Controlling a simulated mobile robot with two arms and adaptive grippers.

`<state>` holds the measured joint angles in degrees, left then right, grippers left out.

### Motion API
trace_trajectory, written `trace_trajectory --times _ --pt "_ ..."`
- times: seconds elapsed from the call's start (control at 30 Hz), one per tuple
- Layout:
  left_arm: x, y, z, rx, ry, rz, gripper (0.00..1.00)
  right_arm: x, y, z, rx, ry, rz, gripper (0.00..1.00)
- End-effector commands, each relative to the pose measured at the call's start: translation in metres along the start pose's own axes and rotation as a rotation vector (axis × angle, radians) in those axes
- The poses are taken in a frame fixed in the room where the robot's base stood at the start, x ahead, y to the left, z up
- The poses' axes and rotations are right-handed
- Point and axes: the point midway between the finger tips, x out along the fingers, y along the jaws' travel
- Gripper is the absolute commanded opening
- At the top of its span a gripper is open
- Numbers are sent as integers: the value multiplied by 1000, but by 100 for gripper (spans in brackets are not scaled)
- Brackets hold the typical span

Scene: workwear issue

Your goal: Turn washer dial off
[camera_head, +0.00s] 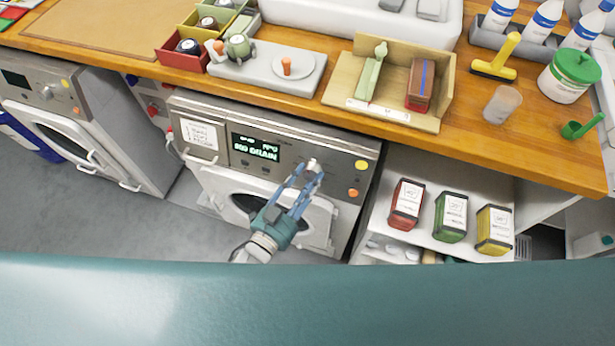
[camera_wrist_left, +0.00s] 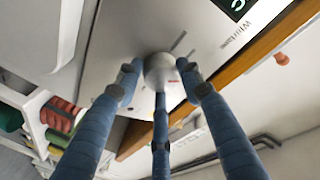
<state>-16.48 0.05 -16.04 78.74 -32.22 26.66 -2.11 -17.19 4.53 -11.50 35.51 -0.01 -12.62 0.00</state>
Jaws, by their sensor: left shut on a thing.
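The washer (camera_head: 345,150) stands under the wooden counter, with a lit display (camera_head: 255,147) on its front panel that seems to read "NO DRAIN". Its dial (camera_head: 312,164) is a pale round knob to the right of the display. My left gripper (camera_head: 308,178) is at the panel with its blue fingers around the dial, shut on it. In the left wrist view the dial (camera_wrist_left: 160,69) sits between the fingertips, with dark marks on the panel beside it. The washer's round door (camera_head: 318,215) is below, partly hidden by my left gripper. My right gripper is not in view.
Yellow (camera_head: 362,165) and orange (camera_head: 353,193) buttons are right of the dial. A shelf with red, green and yellow tins (camera_head: 450,217) is to the right. A second machine (camera_head: 75,120) stands left. The counter (camera_head: 455,130) above holds trays and bottles.

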Motion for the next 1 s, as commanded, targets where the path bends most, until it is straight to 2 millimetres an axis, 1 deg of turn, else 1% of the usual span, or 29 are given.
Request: trace_trajectory --times 0.03,0.3,0.5,0.73,1.0 --pt "3 -6 -9 42 13 7 11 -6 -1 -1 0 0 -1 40" --pt "4 -8 -11 247 3 74 11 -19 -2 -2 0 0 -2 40" --pt "4 -8 -11 360 -3 110 11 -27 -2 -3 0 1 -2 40" --pt "5 -8 -11 432 -8 133 11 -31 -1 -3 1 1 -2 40" --pt "5 -7 -10 456 -8 141 11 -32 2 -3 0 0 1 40"
